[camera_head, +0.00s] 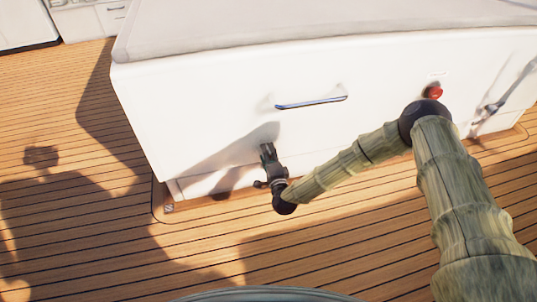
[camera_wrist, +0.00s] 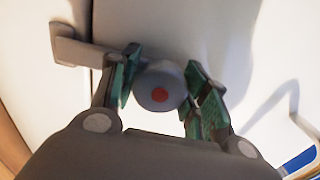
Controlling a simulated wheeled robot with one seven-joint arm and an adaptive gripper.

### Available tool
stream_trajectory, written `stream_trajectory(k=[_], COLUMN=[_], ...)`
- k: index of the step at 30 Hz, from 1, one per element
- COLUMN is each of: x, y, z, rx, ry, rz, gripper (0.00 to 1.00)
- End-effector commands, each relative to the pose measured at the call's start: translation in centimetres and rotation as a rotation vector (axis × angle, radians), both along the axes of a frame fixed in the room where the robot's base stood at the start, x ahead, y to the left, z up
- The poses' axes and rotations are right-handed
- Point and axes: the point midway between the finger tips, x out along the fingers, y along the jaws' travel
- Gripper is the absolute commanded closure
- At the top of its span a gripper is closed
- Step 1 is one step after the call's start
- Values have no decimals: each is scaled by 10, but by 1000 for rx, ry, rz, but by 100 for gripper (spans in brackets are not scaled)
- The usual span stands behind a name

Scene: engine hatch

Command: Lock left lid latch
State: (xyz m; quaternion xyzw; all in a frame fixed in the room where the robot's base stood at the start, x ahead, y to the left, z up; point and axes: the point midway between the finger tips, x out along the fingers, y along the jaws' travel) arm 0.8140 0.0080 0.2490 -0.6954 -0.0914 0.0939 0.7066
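The left lid latch shows in the wrist view as a grey round knob (camera_wrist: 158,90) with a red dot. A grey bar behind it runs left to a bracket (camera_wrist: 68,45) on the white hatch wall. My gripper (camera_wrist: 163,80) has its green-padded fingers on either side of the knob, closed in to about its width. In the head view my gripper (camera_head: 267,155) is against the lower front of the hatch, and the latch is hidden or too small to tell there. The grey lid (camera_head: 300,25) lies flat on top of the white hatch (camera_head: 210,100).
A blue-and-metal handle (camera_head: 312,102) sits on the hatch front, right of and above my gripper. A red knob (camera_head: 433,92) and another latch (camera_head: 490,108) are further right. The wooden deck (camera_head: 90,180) is clear at left and in front.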

Motion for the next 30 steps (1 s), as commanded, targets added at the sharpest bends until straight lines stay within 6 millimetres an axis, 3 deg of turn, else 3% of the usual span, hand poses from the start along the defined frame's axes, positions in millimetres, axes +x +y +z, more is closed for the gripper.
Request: stream_trajectory(k=[3, 16, 30], x=[0, -7, -84], y=[0, -3, -23], z=[0, 0, 0], rx=[0, 0, 1], ry=[0, -1, 1], rz=[0, -1, 0], gripper=[35, 35, 35])
